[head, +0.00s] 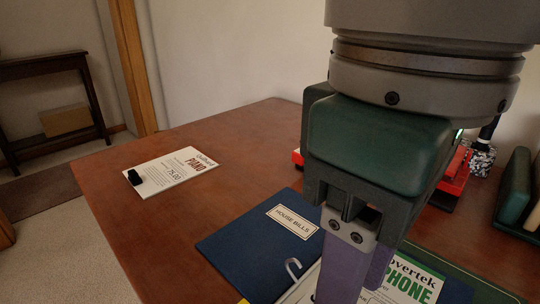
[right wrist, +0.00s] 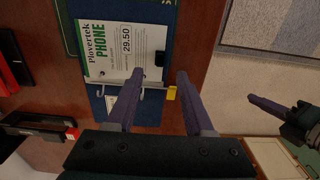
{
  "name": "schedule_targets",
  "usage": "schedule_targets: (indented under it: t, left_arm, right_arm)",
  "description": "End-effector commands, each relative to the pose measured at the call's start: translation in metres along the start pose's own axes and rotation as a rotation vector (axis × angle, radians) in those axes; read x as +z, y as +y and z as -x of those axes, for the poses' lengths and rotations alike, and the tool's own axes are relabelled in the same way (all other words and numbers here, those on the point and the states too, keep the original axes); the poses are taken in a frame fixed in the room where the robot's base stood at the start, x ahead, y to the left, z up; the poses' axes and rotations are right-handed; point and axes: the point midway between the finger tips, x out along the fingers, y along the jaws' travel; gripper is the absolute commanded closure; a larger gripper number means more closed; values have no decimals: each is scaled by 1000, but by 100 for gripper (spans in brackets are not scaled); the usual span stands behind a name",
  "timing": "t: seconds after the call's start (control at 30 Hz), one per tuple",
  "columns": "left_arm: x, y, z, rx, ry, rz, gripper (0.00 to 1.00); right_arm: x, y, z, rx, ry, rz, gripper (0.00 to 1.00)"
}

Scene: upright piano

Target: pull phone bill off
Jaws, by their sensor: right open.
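The phone bill is a white sheet with a green heading and "29.50" (right wrist: 108,52). In the head view it shows at the bottom right (head: 408,284), partly behind my right gripper. It lies over the blue "HOUSE BILLS" folder (head: 240,254), by a metal hook (head: 292,270). A small black clip (right wrist: 160,58) sits at the bill's edge. My right gripper (right wrist: 160,76) is open and empty, its fingertips near the clip and that edge; contact is unclear. My left gripper (right wrist: 272,108) shows only in the right wrist view, off to the right; its jaw opening is unclear.
A piano bill (head: 178,172) with a black clip lies on the brown table (head: 130,215) at the left. A red object (head: 458,172) and a dark green object (head: 515,185) stand at the right. The table's left part is otherwise clear.

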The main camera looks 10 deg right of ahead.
Motion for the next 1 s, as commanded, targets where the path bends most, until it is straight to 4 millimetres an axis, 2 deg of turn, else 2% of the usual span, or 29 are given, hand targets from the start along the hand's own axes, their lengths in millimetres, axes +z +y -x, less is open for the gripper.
schedule_targets:
  t: [0.03,0.1,0.3,0.47,0.73,1.0]
  left_arm:
    - [3,0,-8,0,0,0,100]
    - [4,0,-14,0,0,0,100]
    - [8,1,-24,0,0,0,100]
    - [9,1,-27,0,-1,0,100]
    - [9,1,-26,0,-1,0,100]
    - [9,1,-26,0,-2,0,100]
  right_arm:
    - [1,0,-15,-2,-3,0,48]
    - [1,0,-28,-1,-2,1,48]
    - [0,0,-55,-1,0,1,48]
    - [0,0,-63,-1,1,2,48]
    - [0,0,-63,-1,2,2,48]
    - [0,-1,-63,-1,2,3,78]
